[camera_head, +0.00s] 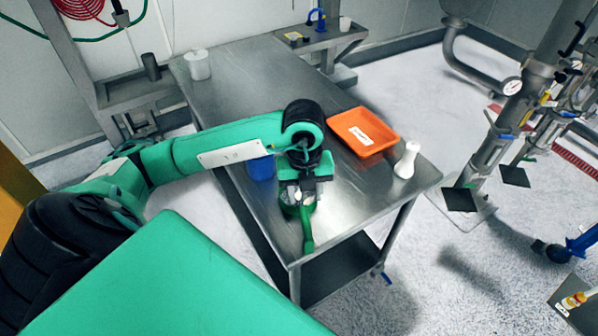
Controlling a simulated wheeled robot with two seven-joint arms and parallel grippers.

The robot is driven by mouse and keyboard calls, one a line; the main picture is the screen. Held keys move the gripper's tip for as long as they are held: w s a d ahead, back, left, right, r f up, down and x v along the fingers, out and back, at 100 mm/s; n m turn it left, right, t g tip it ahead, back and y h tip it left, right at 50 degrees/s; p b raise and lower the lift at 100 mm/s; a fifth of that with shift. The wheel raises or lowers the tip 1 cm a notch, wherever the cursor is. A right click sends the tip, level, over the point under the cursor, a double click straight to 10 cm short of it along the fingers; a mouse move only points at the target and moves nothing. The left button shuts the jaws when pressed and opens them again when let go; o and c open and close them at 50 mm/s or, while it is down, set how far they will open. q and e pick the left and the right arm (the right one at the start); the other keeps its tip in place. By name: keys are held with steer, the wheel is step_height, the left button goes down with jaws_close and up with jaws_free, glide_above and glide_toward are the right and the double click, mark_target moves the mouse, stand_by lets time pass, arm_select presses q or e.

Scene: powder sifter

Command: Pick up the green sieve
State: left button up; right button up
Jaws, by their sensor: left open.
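The green sieve (307,236) lies near the front edge of the steel table (245,95), its handle pointing toward the front edge. Its round part is mostly hidden under my left gripper (298,197). My left gripper points down over the round part and is open. I cannot tell whether its fingers touch the sieve. My right gripper is not in view.
An orange tray (347,120) with a white label and a white bottle (406,160) stand right of my left gripper. A blue container (261,168) is just left of it. A white roll-shaped container (197,65) stands at the far left. The table's middle is clear.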

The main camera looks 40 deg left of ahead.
mark_target(303, 216)
arm_select(q)
steer(key=shift+a+f, duration=0.4)
step_height(303, 216, down, 8)
steer(key=shift+r+p, duration=0.25)
steer(key=shift+p, duration=0.8)
steer(key=shift+d+f+p, duration=0.15)
steer(key=shift+f+p, duration=0.45)
steer(key=shift+p, duration=0.05)
steer(key=f, duration=0.1)
steer(key=f+p, duration=0.1)
steer(key=f, duration=0.1)
steer(key=shift+w+d+f, duration=0.15)
steer(key=shift+w+f, duration=0.05)
steer(key=shift+f, duration=0.4)
steer(key=shift+c, duration=0.3)
jaws_close()
